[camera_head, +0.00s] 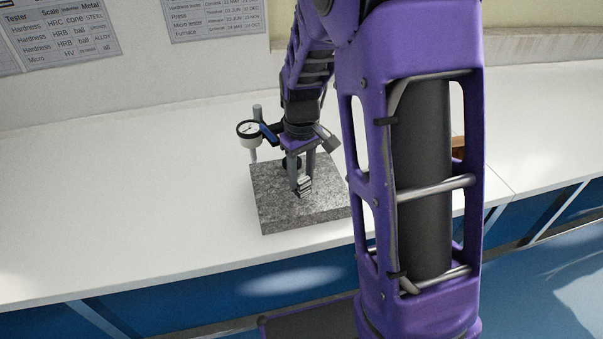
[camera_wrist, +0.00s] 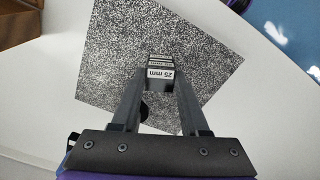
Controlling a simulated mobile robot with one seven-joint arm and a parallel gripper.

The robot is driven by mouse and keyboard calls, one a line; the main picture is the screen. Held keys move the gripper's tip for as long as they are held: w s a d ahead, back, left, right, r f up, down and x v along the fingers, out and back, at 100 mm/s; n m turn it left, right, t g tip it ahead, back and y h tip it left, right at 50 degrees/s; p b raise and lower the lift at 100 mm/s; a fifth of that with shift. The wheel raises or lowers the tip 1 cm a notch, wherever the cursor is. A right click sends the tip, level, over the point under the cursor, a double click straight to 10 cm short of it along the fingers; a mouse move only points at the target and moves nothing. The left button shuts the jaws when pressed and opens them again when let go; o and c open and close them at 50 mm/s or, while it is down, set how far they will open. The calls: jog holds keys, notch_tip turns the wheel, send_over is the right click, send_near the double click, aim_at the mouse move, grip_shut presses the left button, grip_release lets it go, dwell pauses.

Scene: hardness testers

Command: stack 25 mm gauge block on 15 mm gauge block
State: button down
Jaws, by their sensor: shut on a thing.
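The 25 mm gauge block (camera_wrist: 160,73), a small grey block with a white "25 mm" label, is between my fingertips in the wrist view. My gripper (camera_head: 302,183) is shut on it, low over the granite plate (camera_head: 277,212). In the head view the block (camera_head: 305,187) shows as small light and dark bands at the fingertips. A second strip of small print lies just beyond the label in the wrist view. I cannot tell whether it is the 15 mm gauge block or another face of the held one. No separate 15 mm block shows clearly.
A dial gauge (camera_head: 249,129) on a post stands at the plate's back left, close to my gripper. The white bench (camera_head: 130,190) is clear to the left. A brown object (camera_head: 458,146) shows partly behind my arm at the right.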

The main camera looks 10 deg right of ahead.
aim_at(301, 177)
jog(key=shift+f, duration=0.4)
jog(key=shift+c, duration=1.7)
grip_release()
jog(key=shift+r, duration=0.1)
notch_tip(301, 177, up, 17)
jog(key=p, duration=0.2)
jog(key=shift+r+p, duration=0.15)
jog(key=shift+p, duration=0.25)
